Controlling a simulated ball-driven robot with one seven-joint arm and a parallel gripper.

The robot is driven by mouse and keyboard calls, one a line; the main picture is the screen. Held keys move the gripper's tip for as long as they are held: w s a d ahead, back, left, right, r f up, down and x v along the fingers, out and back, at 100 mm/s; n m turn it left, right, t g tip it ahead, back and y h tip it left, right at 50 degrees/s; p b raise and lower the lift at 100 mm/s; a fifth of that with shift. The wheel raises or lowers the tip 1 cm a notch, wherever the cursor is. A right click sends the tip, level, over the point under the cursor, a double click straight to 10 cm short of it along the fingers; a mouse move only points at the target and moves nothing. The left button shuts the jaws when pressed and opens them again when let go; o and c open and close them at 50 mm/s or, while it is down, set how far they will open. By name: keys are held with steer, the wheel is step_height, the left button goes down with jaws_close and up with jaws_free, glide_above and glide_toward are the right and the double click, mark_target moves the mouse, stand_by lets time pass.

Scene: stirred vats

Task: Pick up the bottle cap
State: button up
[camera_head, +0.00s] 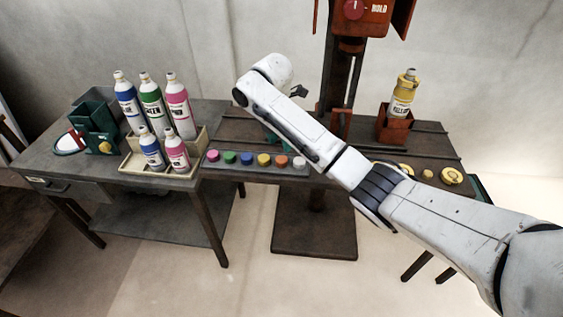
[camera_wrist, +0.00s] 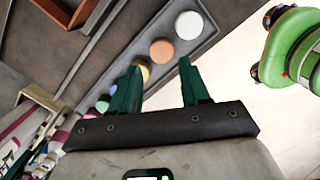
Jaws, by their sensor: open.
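Several bottle caps stand in a row on a grey strip tray (camera_wrist: 128,63) at the table's front edge. In the head view they are a pink cap (camera_head: 213,155), a green cap (camera_head: 230,157), a blue cap (camera_head: 247,158), a yellow cap (camera_head: 264,160), an orange cap (camera_head: 281,161) and a white cap (camera_head: 299,162). In the wrist view, my gripper (camera_wrist: 160,66) is open and empty, its teal fingers pointing at the row's white end. The orange cap (camera_wrist: 161,51) shows between the fingertips, and the white cap (camera_wrist: 189,25) lies farther up. The left finger partly hides the yellow cap (camera_wrist: 145,69).
A cream crate (camera_head: 160,178) with several bottles stands left of the caps. A red-brown press (camera_head: 343,70) rises behind my arm. A yellow bottle (camera_head: 404,92) sits in an orange holder (camera_head: 394,128) at right, with yellow round pieces (camera_head: 452,175) in front.

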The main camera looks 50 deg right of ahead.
mark_target(281, 159)
steer(key=shift+d+f, duration=0.2)
steer(key=shift+f, duration=3.25)
steer(key=shift+c, duration=0.2)
steer(key=c, duration=0.6)
